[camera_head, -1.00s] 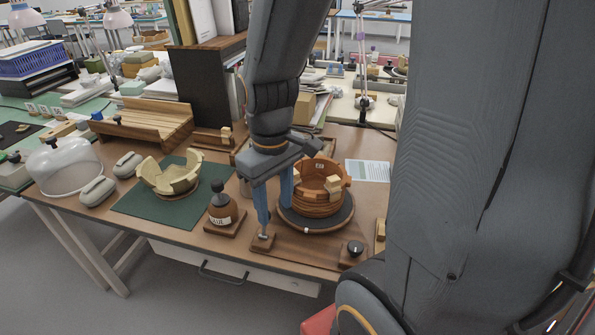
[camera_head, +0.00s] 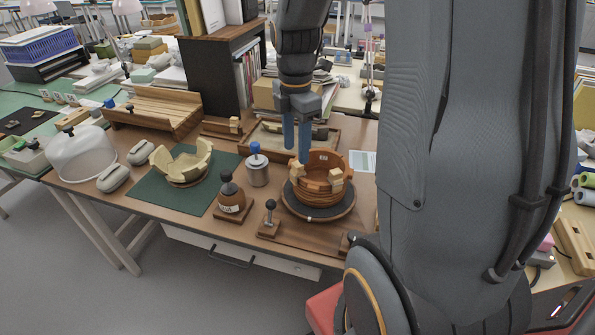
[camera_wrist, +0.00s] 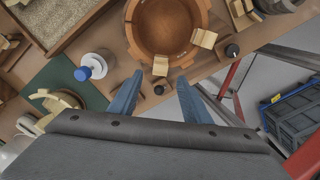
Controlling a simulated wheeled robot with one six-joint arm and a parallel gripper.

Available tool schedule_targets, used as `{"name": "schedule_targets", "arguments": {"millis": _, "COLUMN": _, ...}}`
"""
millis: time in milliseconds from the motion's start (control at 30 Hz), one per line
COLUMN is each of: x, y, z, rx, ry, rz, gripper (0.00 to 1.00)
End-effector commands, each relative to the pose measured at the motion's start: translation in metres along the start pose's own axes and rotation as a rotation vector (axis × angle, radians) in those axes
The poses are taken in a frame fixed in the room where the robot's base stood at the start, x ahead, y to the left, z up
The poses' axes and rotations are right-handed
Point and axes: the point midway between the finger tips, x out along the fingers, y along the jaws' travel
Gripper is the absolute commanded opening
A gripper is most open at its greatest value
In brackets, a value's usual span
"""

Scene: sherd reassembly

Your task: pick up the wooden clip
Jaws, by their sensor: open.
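A pale wooden clip (camera_head: 336,177) sits on the front rim of the reddish-brown bowl (camera_head: 317,198), which stands on a dark round turntable (camera_head: 345,206). Another pale clip (camera_head: 295,168) is at the rim's left, close to my fingertips. In the wrist view, one clip (camera_wrist: 160,66) shows on the bowl's (camera_wrist: 168,25) near rim, just beyond and between my fingertips, and a second clip (camera_wrist: 204,38) is to its right. My gripper (camera_head: 297,157) points down with its blue fingers apart and empty. It also shows in the wrist view (camera_wrist: 160,80). I cannot tell whether the fingers touch anything.
A small black-knobbed stand (camera_head: 270,216) is in front. A cream broken bowl (camera_head: 182,163) lies on a green mat (camera_head: 198,199). A shallow tray (camera_head: 338,143) lies behind.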

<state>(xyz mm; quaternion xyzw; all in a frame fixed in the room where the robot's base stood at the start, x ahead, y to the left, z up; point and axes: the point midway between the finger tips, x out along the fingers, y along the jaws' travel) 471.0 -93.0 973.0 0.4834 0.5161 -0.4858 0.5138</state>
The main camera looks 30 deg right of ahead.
Motion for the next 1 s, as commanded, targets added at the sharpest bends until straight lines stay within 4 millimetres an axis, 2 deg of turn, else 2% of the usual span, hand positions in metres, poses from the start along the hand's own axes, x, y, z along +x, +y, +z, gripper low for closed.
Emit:
{"name": "schedule_targets", "arguments": {"millis": 433, "x": 0.05, "y": -0.001, "z": 0.004, "rx": 0.002, "ry": 0.001, "rz": -0.004, "gripper": 0.44}}
{"name": "schedule_targets", "arguments": {"millis": 567, "x": 0.057, "y": -0.001, "z": 0.004, "rx": 0.002, "ry": 0.0, "rz": -0.001, "gripper": 0.44}}
{"name": "schedule_targets", "arguments": {"millis": 767, "x": 0.058, "y": -0.001, "z": 0.004, "rx": 0.002, "ry": 0.0, "rz": 0.0, "gripper": 0.44}}
{"name": "schedule_targets", "arguments": {"millis": 800, "x": 0.058, "y": -0.001, "z": 0.004, "rx": 0.002, "ry": 0.0, "rz": 0.0, "gripper": 0.42}}
{"name": "schedule_targets", "arguments": {"millis": 967, "x": 0.058, "y": -0.001, "z": 0.004, "rx": 0.002, "ry": 0.0, "rz": 0.0, "gripper": 0.15}}
{"name": "schedule_targets", "arguments": {"millis": 1000, "x": 0.058, "y": -0.001, "z": 0.004, "rx": 0.002, "ry": 0.0, "rz": 0.0, "gripper": 0.13}}
